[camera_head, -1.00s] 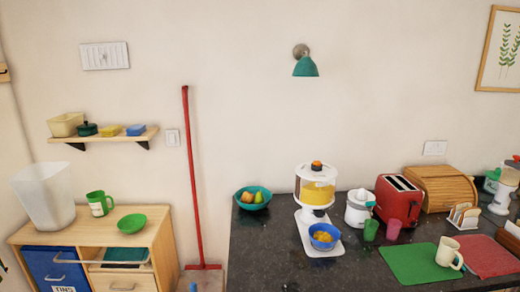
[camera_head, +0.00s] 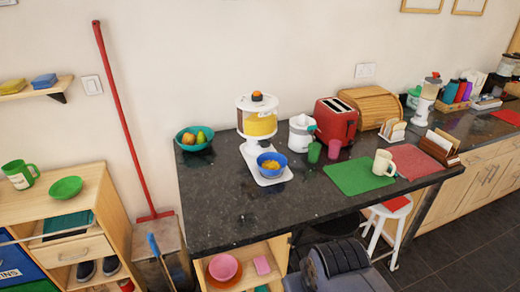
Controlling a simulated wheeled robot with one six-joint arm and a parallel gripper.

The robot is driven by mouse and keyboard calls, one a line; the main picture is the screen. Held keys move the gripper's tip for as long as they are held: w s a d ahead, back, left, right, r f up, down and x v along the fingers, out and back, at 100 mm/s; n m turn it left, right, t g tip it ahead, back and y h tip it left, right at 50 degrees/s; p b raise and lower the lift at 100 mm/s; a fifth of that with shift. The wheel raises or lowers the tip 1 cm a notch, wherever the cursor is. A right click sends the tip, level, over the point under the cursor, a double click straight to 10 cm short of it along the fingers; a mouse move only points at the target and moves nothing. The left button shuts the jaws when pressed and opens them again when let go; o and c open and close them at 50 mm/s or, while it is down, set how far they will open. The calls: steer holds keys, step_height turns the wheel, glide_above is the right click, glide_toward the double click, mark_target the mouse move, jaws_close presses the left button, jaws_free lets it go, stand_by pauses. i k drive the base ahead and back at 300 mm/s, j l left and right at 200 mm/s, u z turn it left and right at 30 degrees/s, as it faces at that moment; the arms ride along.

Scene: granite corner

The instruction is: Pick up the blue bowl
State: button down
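The blue bowl (camera_head: 270,173) stands upright on the white base of a cereal dispenser (camera_head: 257,118), under its spout. It holds yellow-orange pieces. The dispenser is on the dark granite counter (camera_head: 225,210), near its left part. My gripper is not in view. A dark grey ribbed part that looks like mine shows at the bottom edge, in front of the counter, and no fingers show on it.
A teal fruit bowl (camera_head: 186,143) stands left of the dispenser. A white juicer (camera_head: 301,135), green cup (camera_head: 314,152), pink cup (camera_head: 334,148) and red toaster (camera_head: 337,120) stand right. The front counter strip is clear. A white stool (camera_head: 385,225) stands below.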

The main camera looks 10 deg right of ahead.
mark_target(271, 164)
steer(key=i+l+u, duration=0.4)
steer(key=l, duration=0.15)
steer(key=i+l+u, duration=0.2)
steer(key=l+u, duration=0.2)
steer(key=l, duration=0.25)
steer(key=i+l+u, duration=0.2)
steer(key=l, duration=0.2)
